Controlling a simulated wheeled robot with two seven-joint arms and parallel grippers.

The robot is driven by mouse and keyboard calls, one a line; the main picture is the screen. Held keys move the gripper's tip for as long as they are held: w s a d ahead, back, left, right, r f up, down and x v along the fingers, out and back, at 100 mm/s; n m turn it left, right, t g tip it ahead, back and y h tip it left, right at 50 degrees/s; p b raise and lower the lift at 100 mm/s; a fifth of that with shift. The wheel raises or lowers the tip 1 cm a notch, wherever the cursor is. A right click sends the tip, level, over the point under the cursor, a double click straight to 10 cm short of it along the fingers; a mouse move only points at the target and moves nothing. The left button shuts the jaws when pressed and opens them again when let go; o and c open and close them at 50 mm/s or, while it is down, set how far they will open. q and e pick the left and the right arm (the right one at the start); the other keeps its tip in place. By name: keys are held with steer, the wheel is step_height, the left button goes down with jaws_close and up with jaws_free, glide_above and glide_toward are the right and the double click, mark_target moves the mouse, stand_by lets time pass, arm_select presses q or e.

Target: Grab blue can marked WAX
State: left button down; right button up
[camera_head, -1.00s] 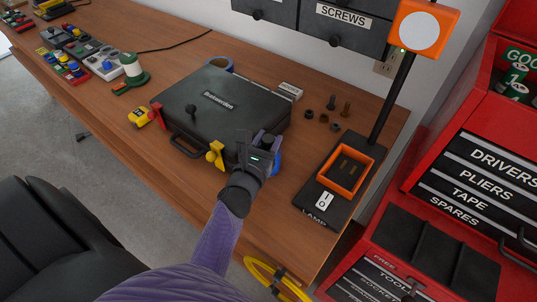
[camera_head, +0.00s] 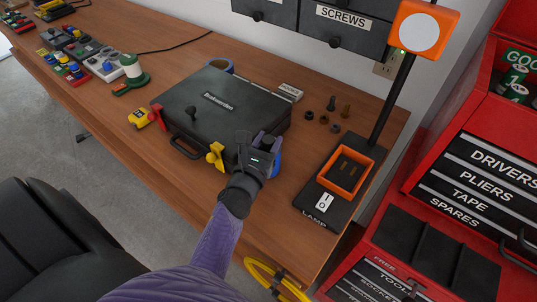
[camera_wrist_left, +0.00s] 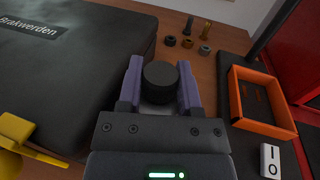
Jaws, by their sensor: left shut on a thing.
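My left gripper (camera_head: 265,147) is shut on the blue can (camera_head: 277,164) at the front of the bench, beside the black case. In the head view only a blue sliver of the can shows past the gripper. In the left wrist view my left gripper (camera_wrist_left: 160,85) has its two purple fingers on either side of the can's round black top (camera_wrist_left: 160,82). The WAX marking is hidden. My right gripper is in neither view.
The black case (camera_head: 210,107) lies close left of the gripper, with a yellow clamp (camera_head: 215,157) at its front edge. A lamp base with an orange tray (camera_head: 345,174) stands to the right. Several bolts and nuts (camera_head: 322,118) lie behind. A red tool chest (camera_head: 470,170) is far right.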

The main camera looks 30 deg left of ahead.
arm_select(q)
step_height(320, 180, up, 18)
steer(key=p, duration=1)
steer(key=shift+p, duration=0.4)
